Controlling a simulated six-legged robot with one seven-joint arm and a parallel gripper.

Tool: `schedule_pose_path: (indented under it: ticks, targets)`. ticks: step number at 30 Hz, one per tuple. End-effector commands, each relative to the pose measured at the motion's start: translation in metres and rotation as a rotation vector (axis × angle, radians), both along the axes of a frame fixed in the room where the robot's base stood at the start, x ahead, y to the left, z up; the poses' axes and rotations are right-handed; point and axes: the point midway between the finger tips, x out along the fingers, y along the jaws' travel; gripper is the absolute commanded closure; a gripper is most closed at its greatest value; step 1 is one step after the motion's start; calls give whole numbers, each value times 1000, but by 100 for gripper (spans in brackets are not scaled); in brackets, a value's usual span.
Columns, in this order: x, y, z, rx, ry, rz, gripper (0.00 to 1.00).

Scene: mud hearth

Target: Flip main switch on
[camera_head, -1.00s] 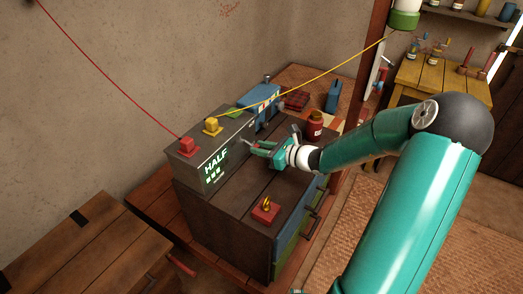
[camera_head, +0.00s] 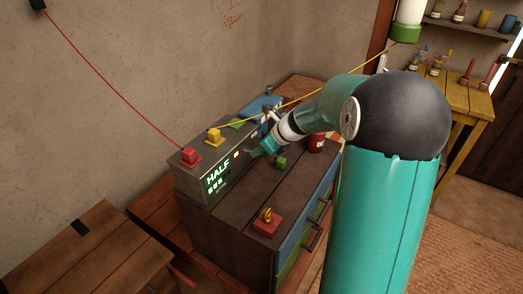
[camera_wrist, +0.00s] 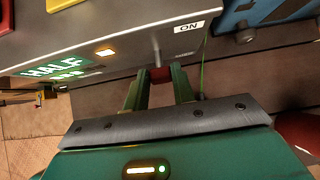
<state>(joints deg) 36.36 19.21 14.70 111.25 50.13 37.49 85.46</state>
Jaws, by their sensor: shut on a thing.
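A grey box (camera_head: 190,183) with a lit green "HALF" display (camera_head: 217,178) stands on the dark cabinet. In the wrist view, the box front (camera_wrist: 130,38) shows a white "ON" label (camera_wrist: 188,26) and a small orange light (camera_wrist: 105,52). A thin lever with a red tip (camera_wrist: 160,75) stands out below the label. My gripper (camera_wrist: 160,85) is shut on this red tip, one finger on each side. In the head view, my gripper (camera_head: 256,153) is at the box's front right; the lever is hidden there.
A red plug (camera_head: 190,157) and a yellow plug (camera_head: 214,136) with cables sit on the box top. A red block with a yellow ring (camera_head: 267,220), a small green block (camera_head: 281,162) and a red jar (camera_head: 317,143) stand on the cabinet. A blue device (camera_head: 262,106) is behind.

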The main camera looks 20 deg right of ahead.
Motion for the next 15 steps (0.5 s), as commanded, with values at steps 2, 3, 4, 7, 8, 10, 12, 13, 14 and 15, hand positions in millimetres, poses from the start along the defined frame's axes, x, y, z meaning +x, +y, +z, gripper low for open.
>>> schedule_pose_path:
  ticks: [2, 3, 4, 7, 8, 10, 12, 13, 14, 15]
  targets:
    - [1, 2, 0, -4, 8, 3, 98]
    - [1, 3, 0, -5, 11, 3, 98]
    - [1, 3, 0, -6, 13, 3, 98]
    - [1, 2, 1, -8, 14, 2, 98]
    - [1, 2, 1, -8, 14, 2, 98]
    - [1, 2, 1, -8, 14, 2, 98]
    - [1, 2, 1, -8, 14, 2, 98]
    - [1, 2, 1, -8, 13, 2, 98]
    - [1, 2, 1, -8, 13, 2, 98]
    - [1, 2, 1, -8, 13, 2, 71]
